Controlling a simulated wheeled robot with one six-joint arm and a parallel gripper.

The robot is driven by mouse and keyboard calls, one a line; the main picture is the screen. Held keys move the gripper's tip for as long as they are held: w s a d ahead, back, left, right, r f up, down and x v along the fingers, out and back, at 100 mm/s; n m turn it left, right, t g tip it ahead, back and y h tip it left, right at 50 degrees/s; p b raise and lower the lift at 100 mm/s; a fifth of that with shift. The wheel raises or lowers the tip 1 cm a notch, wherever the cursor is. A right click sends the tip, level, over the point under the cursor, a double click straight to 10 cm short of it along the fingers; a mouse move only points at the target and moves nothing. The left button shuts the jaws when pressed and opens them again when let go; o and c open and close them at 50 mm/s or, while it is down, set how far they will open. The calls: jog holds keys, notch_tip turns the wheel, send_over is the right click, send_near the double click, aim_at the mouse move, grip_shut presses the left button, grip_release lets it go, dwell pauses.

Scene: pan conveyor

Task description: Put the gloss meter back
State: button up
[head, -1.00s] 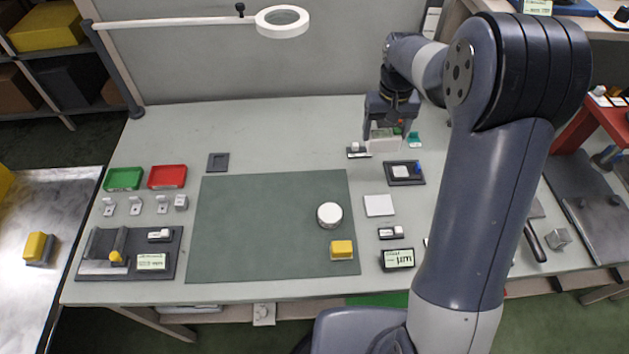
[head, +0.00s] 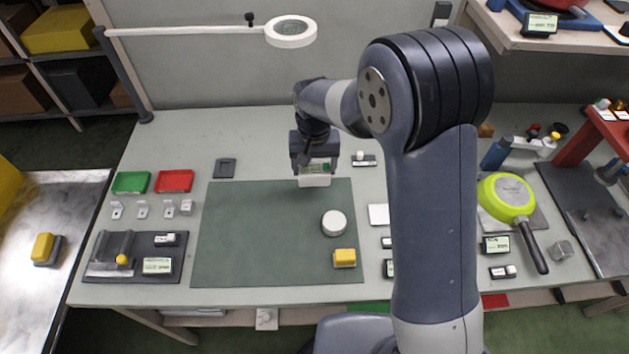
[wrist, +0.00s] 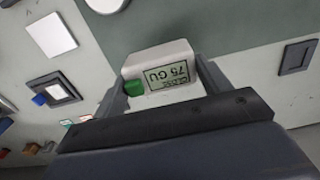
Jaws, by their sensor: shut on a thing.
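The gloss meter is a white block with a green button and a display reading 75 GU, plain in the wrist view (wrist: 160,62). My gripper (wrist: 163,88) is shut on it, one finger on each side. In the head view the gloss meter (head: 314,181) hangs below my gripper (head: 314,167), over the back right part of the green mat (head: 240,235). A small dark holder (head: 225,168) with an empty-looking recess lies behind the mat's left back corner. It also shows at the right in the wrist view (wrist: 297,57).
A white round piece (head: 334,223) and a yellow block (head: 344,258) stand on the mat. Green (head: 131,182) and red (head: 174,181) trays lie at the left. A ring lamp (head: 291,32) overhangs the back. The table between gripper and dark holder is clear.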

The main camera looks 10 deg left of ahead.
aim_at(315, 180)
jog(key=shift+f+p, duration=0.4)
jog(key=shift+f, duration=2.35)
jog(key=shift+f, duration=0.2)
jog(key=o, duration=1.3)
jog(key=shift+c, duration=0.2)
jog(key=shift+r, duration=0.2)
notch_tip(315, 180, up, 12)
jog(key=shift+r+b, duration=0.1)
jog(key=shift+b, duration=0.55)
